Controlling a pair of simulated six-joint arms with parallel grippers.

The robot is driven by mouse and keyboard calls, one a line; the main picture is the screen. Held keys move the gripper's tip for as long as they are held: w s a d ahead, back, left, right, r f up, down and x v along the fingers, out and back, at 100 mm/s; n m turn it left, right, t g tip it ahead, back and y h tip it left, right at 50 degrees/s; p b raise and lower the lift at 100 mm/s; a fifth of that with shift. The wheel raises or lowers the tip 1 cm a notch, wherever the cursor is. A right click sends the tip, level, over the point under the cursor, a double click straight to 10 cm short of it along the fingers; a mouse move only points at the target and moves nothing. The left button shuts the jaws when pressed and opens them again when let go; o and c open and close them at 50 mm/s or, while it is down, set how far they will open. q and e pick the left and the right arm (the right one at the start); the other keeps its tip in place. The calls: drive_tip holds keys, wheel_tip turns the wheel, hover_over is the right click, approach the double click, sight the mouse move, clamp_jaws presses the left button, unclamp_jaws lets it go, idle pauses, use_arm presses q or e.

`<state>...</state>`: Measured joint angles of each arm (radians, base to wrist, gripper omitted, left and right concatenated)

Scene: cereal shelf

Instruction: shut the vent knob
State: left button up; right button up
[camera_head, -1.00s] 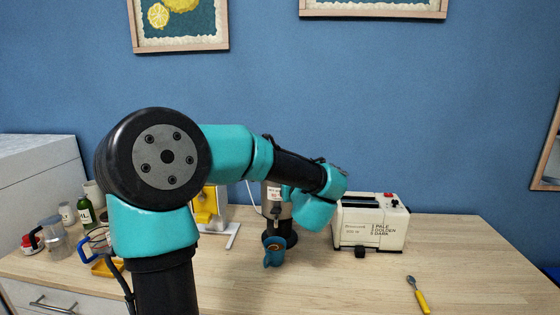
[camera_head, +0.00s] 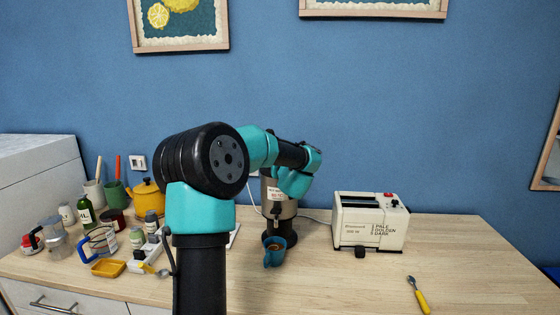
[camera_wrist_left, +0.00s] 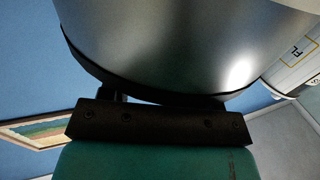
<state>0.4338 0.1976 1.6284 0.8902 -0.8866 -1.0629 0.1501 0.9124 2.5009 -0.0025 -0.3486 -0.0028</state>
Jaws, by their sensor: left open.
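A silver coffee urn (camera_head: 270,192) with a pale label and a small tap stands at the back of the counter, its top hidden behind my left wrist. A teal cup (camera_head: 273,258) sits under the tap. I cannot make out a vent knob in either view. In the left wrist view the urn's shiny rounded body (camera_wrist_left: 190,40) and dark rim fill the top, very close to my left gripper (camera_wrist_left: 160,98). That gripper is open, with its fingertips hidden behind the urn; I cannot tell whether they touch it. My right gripper is in neither view.
A cream toaster (camera_head: 370,220) stands right of the urn. A yellow-handled spoon (camera_head: 419,296) lies at the front right. Several jars, a green bottle (camera_head: 87,212), a blue-handled jug (camera_head: 100,241) and a yellow kettle (camera_head: 146,198) crowd the left. The counter's right side is mostly clear.

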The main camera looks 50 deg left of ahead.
use_arm(q)
drive_tip(key=shift+w+a, duration=0.3)
drive_tip(key=shift+a, duration=0.35)
drive_tip(key=shift+c, duration=0.5)
drive_tip(key=c, duration=0.8)
drive_tip(key=shift+n+g+y, duration=0.4)
drive_tip(key=shift+n+g, duration=0.3)
drive_tip(key=shift+g, duration=0.4)
drive_tip(key=shift+c, duration=0.2)
drive_tip(key=o, duration=0.9)
drive_tip(key=shift+o, duration=0.2)
drive_tip(key=shift+d, duration=0.15)
